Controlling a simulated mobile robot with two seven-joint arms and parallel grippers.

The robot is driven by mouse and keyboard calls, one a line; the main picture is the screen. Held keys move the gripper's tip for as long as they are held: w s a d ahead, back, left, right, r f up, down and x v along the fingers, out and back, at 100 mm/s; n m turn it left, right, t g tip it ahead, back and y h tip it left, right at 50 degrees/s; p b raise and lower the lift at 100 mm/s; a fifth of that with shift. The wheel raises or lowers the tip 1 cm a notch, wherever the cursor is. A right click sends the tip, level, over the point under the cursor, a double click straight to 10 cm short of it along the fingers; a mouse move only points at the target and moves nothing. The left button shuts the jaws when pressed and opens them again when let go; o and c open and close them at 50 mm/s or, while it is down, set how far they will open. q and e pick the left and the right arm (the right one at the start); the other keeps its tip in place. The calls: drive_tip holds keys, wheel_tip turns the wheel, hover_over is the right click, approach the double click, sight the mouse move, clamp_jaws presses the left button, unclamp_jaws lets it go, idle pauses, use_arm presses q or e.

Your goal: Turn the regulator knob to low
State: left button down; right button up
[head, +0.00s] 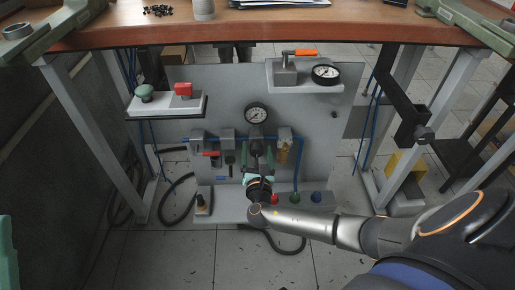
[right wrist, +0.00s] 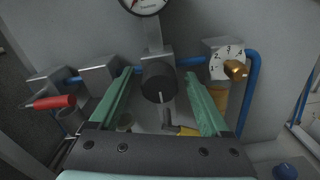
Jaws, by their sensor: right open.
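The regulator knob (right wrist: 159,82) is a round black knob with a white pointer line, below a round white pressure gauge (right wrist: 146,3) on the grey panel. In the right wrist view the pointer line points down. My right gripper (right wrist: 158,71) is open, its two green fingers on either side of the knob with gaps showing on both sides. I cannot tell whether the fingertips reach past its front face. In the head view the right gripper (head: 258,155) is in front of the panel below the gauge (head: 256,113), largely hiding the knob. My left gripper is not identifiable.
A red-handled valve (right wrist: 50,102) is to the left of the knob. A brass knob (right wrist: 236,69) with a numbered dial is close on the right. Blue tubing (right wrist: 254,85) runs along the panel. The wooden bench top (head: 250,32) overhangs above. A shelf (head: 167,106) carries red and green buttons.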

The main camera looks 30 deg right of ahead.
drive_tip(key=shift+c, duration=0.2)
clamp_jaws()
idle(0.5)
